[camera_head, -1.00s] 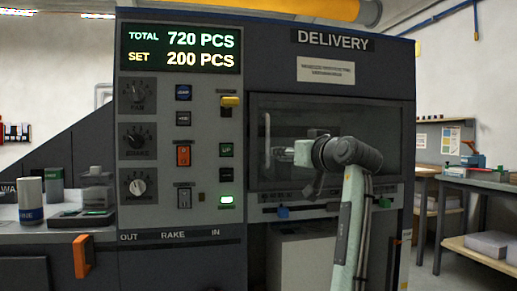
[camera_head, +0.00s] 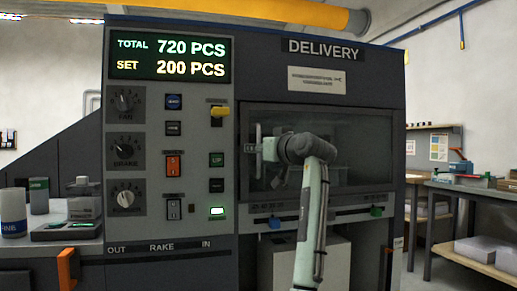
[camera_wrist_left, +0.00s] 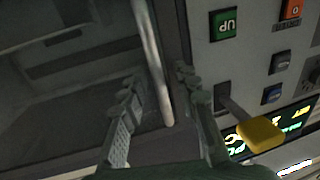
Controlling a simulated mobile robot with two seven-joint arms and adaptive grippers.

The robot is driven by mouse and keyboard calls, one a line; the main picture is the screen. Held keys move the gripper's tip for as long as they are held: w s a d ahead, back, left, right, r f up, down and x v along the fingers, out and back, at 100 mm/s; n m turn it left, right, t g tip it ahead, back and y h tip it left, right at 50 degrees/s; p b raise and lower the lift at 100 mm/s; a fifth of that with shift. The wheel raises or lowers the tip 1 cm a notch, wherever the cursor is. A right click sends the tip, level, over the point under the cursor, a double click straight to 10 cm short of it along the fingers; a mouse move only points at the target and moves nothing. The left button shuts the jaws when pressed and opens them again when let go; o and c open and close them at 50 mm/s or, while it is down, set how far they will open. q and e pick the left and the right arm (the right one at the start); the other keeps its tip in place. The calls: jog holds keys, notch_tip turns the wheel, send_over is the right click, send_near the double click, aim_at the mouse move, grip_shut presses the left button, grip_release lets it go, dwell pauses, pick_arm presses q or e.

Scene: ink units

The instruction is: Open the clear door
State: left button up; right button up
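The clear door (camera_head: 335,150) is a dark see-through panel under the DELIVERY sign on the machine's front, and it looks shut. Its upright bar handle (camera_head: 257,148) is at the door's left edge. My left gripper (camera_head: 262,150) is at this handle, partly hidden by its own wrist. In the left wrist view, the pale handle bar (camera_wrist_left: 154,60) runs down between the two fingers of my left gripper (camera_wrist_left: 158,92). The fingers are apart, with gaps showing beside the bar. The clear door (camera_wrist_left: 70,75) fills the left of that view. My right gripper is out of view.
The control panel (camera_head: 170,150), with knobs, buttons and a yellow lever (camera_head: 220,111), is just left of the door. In the left wrist view, the yellow lever (camera_wrist_left: 260,134) sticks out near the right finger. A workbench (camera_head: 470,186) stands at the right.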

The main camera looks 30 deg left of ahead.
pick_arm(q)
jog(key=shift+c, duration=0.5)
grip_shut()
jog(key=shift+d, duration=0.1)
